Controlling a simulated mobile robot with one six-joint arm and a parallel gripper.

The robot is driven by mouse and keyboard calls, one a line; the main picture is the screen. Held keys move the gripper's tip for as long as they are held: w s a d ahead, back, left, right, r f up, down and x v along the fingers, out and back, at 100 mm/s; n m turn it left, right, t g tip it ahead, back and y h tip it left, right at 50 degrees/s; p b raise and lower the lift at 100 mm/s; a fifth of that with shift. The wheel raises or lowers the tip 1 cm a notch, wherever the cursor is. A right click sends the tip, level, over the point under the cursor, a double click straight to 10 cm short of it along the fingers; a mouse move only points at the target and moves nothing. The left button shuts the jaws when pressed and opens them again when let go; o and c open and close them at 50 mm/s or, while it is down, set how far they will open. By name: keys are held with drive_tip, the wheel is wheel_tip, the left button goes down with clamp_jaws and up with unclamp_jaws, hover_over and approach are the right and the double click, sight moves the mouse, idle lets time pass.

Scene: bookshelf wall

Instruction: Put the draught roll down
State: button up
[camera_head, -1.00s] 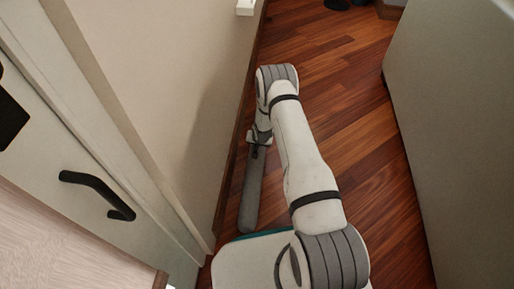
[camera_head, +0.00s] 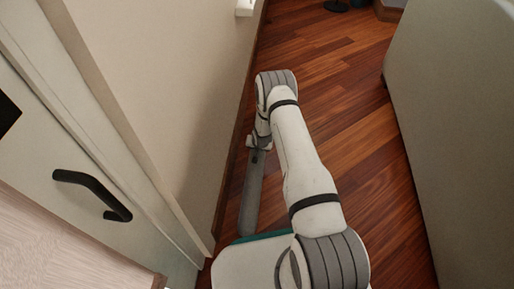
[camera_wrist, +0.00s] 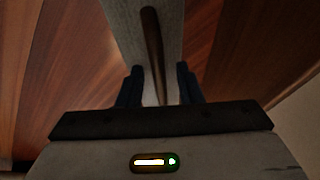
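The draught roll (camera_head: 251,195) is a long grey cylinder. In the head view it reaches from my gripper (camera_head: 259,150) back toward my base, close to the wall on the left. Its near end is at the edge of my base, partly hidden. In the wrist view my gripper (camera_wrist: 160,78) has its two dark fingers on either side of the grey roll (camera_wrist: 115,12), and a brown strip runs along the roll between them. My gripper appears shut on the roll. Whether the roll touches the floor is not clear.
A door with a black handle (camera_head: 93,194) and a pale wall (camera_head: 160,90) stand on the left. A large grey-beige piece of furniture (camera_head: 455,120) stands on the right. The wooden floor (camera_head: 335,60) between them is clear ahead, with a dark object (camera_head: 337,6) far off.

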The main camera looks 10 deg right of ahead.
drive_tip(key=s+r+n+g+p, duration=0.1)
drive_tip(key=s+r+p, duration=0.35)
drive_tip(key=r, duration=1.55)
drive_tip(key=s+r+n+g+p, duration=0.1)
drive_tip(key=s+r, duration=0.7)
drive_tip(key=r, duration=1.3)
drive_tip(key=s+r+n, duration=0.1)
drive_tip(key=s+r, duration=0.7)
drive_tip(key=s, duration=0.4)
drive_tip(key=s+r+n+g, duration=0.1)
drive_tip(key=s+r, duration=0.7)
drive_tip(key=s, duration=0.5)
drive_tip(key=shift+a+g, duration=0.15)
drive_tip(key=shift+g, duration=0.15)
